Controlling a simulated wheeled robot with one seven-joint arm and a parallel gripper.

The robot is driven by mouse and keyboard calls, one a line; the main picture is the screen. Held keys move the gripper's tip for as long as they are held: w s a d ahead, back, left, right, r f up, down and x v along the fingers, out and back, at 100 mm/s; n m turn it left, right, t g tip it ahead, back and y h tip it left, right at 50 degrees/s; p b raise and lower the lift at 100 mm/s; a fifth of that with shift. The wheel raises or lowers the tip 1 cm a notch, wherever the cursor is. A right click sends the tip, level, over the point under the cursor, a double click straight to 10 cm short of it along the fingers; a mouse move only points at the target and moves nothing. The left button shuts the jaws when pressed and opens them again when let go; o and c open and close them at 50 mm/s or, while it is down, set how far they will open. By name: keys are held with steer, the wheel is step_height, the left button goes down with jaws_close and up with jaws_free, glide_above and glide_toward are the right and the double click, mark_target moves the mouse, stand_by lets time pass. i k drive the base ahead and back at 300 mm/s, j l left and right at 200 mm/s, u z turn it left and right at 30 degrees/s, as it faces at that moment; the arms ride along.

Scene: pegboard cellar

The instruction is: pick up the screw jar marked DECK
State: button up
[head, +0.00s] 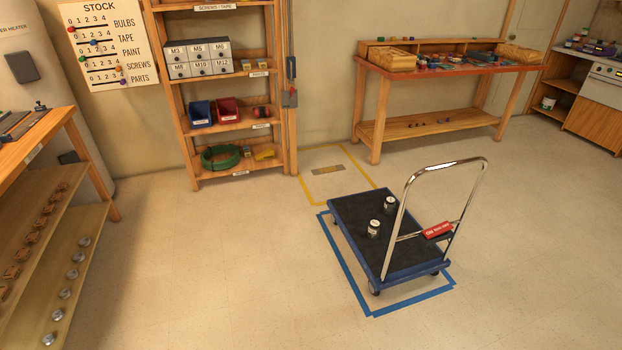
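Two small jars with white labels stand upright and apart on the platform cart's dark deck (350,205). One jar (389,203) stands farther back. The other jar (374,228) is nearer and a little to the left. Their markings are too small to read, so I cannot tell which, if either, says DECK. Several small grey round things (72,274) stand in a row on the lower shelf at the left; I cannot tell whether they are jars. My gripper is not in view.
The cart's chrome handle (399,200) rises at its right side, with a red tag (438,230). Blue floor tape (345,270) outlines the cart. A shelf rack (180,110) and a red-topped workbench (480,68) stand behind. The floor (210,250) left of the cart is clear.

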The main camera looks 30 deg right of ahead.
mark_target(374, 227)
steer(key=i+j+z, duration=0.15)
steer(key=i+z, duration=0.25)
steer(key=i, duration=0.2)
steer(key=i+j+z, duration=0.25)
steer(key=i+z, duration=0.2)
steer(key=i+j+z, duration=0.4)
steer(key=i+j, duration=0.15)
steer(key=i+j+z, duration=0.45)
steer(key=j, duration=0.15)
